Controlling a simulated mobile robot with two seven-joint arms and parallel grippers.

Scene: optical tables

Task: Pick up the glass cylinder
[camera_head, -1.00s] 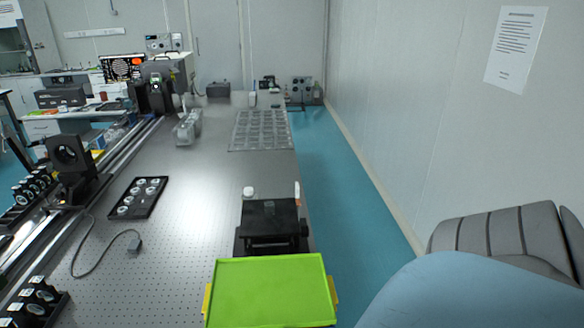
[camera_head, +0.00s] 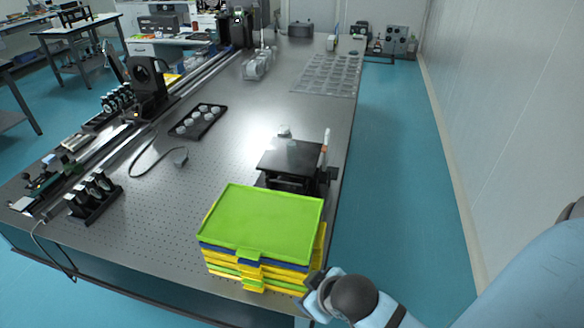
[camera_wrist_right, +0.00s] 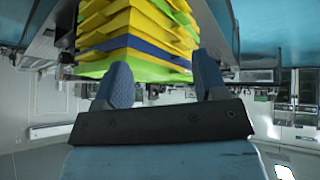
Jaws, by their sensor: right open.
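A clear, glassy rounded object (camera_head: 257,66) lies on the optical table toward the far end in the head view. It may be the glass cylinder, but it is too small to be sure. My right gripper (camera_head: 312,292) is low in the head view, beside the front right corner of a stack of trays (camera_head: 262,220). In the right wrist view its two blue fingers (camera_wrist_right: 163,80) are spread apart with the stack beyond them. Nothing is held between them. My left gripper is not in view.
The optical table (camera_head: 215,165) carries a black lab jack (camera_head: 291,157) behind the trays and a black tray of small parts (camera_head: 198,121). A transparent gridded panel (camera_head: 328,75) lies further back. Blue floor (camera_head: 400,180) is open along the right side.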

